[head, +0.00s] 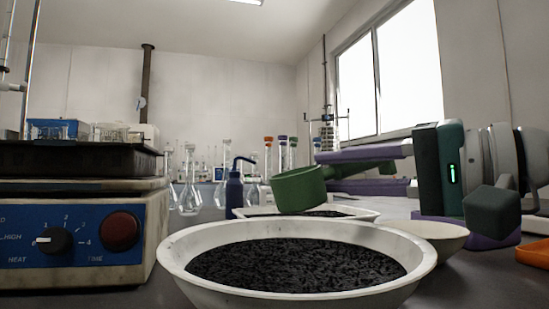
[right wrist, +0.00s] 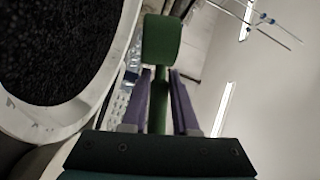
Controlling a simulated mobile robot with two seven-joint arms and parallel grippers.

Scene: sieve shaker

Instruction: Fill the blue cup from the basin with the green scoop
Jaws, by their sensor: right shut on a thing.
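The green scoop (head: 299,189) is above the far rim of the white basin (head: 180,262), its bowl slightly tilted in the head view. I cannot see whether anything is inside it. The basin holds black granules (head: 295,265). My right gripper (head: 338,172) has its purple fingers shut on the scoop's handle. The right wrist view shows the scoop (right wrist: 161,40) ahead of the fingers (right wrist: 160,82), with the basin (right wrist: 112,88) to the left. No blue cup can be made out. My left gripper is out of view.
A blue-fronted hotplate (head: 80,235) stands left of the basin. A white tray (head: 365,213) lies behind the basin, and a pale bowl (head: 440,236) sits to its right. A dark blue bottle (head: 234,192) and several flasks stand behind. An orange object (head: 533,254) lies far right.

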